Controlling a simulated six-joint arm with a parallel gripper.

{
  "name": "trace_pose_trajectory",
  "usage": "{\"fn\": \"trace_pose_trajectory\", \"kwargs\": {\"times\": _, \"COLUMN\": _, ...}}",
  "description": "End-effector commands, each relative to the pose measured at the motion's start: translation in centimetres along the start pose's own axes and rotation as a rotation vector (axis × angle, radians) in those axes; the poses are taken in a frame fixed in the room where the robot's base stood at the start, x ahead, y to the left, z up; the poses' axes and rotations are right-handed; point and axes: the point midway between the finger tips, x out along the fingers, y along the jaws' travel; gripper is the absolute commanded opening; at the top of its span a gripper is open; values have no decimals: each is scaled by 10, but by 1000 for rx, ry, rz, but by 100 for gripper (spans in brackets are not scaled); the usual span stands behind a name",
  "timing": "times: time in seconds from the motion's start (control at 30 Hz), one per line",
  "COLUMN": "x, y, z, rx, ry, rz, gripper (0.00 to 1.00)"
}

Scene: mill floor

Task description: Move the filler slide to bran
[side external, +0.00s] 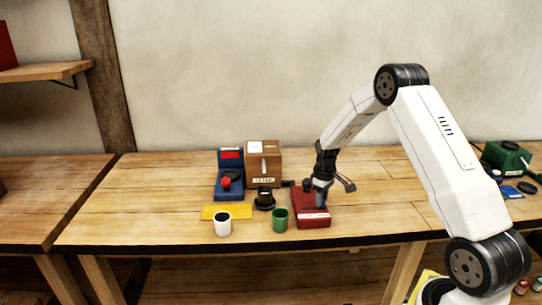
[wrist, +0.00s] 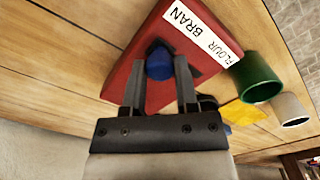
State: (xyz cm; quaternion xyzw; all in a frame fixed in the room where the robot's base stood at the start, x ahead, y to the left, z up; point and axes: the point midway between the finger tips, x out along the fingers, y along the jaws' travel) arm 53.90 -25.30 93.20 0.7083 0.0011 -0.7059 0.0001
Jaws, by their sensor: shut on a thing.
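The filler is a red box (side external: 311,212) at the table's front; it also shows in the wrist view (wrist: 125,70). Its white label (wrist: 205,38) reads FLOUR and BRAN. A blue slide knob (wrist: 160,64) stands on its top over a dark slot. My gripper (wrist: 160,76) is shut on the knob, one finger on each side. The knob appears towards the BRAN end, with dark slot showing on the FLOUR side; the exact end stop is hidden by the fingers. In the side view my gripper (side external: 319,190) points down onto the box.
A green cup (side external: 280,220) stands close beside the box, with a white cup (side external: 223,225) farther left. A black round piece (side external: 264,199), yellow sheet (side external: 227,212), blue device (side external: 229,180) and brown box (side external: 264,165) stand nearby.

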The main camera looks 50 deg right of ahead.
Motion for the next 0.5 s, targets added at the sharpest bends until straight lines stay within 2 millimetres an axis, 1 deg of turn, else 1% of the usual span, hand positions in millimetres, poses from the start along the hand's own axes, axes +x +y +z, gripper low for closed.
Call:
{"fn": "trace_pose_trajectory", "kwargs": {"times": 0.03, "x": -1, "y": 5, "z": 4, "rx": 3, "ry": -5, "rz": 5, "gripper": 0}}
{"fn": "trace_pose_trajectory", "kwargs": {"times": 0.07, "x": -1, "y": 6, "z": 4, "rx": 3, "ry": -5, "rz": 5, "gripper": 44}}
{"fn": "trace_pose_trajectory", "kwargs": {"times": 0.1, "x": -1, "y": 6, "z": 4, "rx": 3, "ry": -5, "rz": 5, "gripper": 56}}
{"fn": "trace_pose_trajectory", "kwargs": {"times": 0.13, "x": -1, "y": 5, "z": 4, "rx": 3, "ry": -5, "rz": 5, "gripper": 66}}
{"fn": "trace_pose_trajectory", "kwargs": {"times": 0.17, "x": -1, "y": 5, "z": 4, "rx": 3, "ry": -5, "rz": 4, "gripper": 73}}
{"fn": "trace_pose_trajectory", "kwargs": {"times": 0.5, "x": -1, "y": 3, "z": 2, "rx": 2, "ry": -4, "rz": 3, "gripper": 73}}
